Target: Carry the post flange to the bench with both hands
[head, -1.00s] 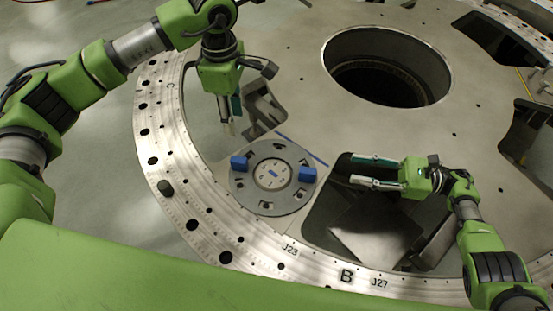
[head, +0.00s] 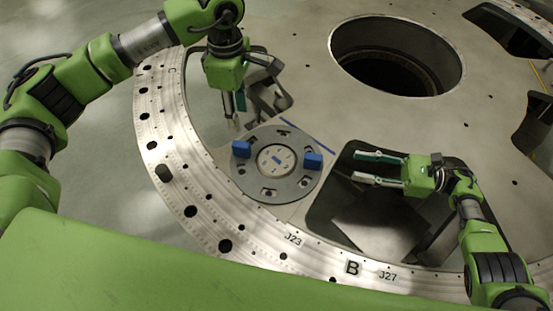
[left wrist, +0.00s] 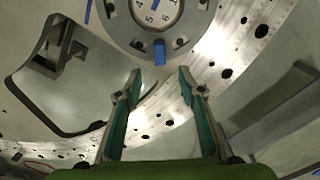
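The post flange is a grey disc (head: 254,186) with holes around its rim and a pale numbered centre. It lies flat on the turret plate (head: 400,125). It has a blue grip on the left (head: 241,149) and one on the right (head: 313,160). My left gripper (head: 235,118) points down just beyond the left grip, open and empty. In the left wrist view its fingers (left wrist: 160,76) are apart, with a blue grip (left wrist: 158,52) ahead of the gap. My right gripper (head: 356,167) is open and empty, its fingers pointing left toward the right grip, apart from it. I cannot make out a bench.
A large dark cut-out (head: 365,215) in the plate lies under my right gripper. A large round hole (head: 397,60) is at the back. The plate's curved, drilled metal rim (head: 205,225) runs along the left and front, marked B.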

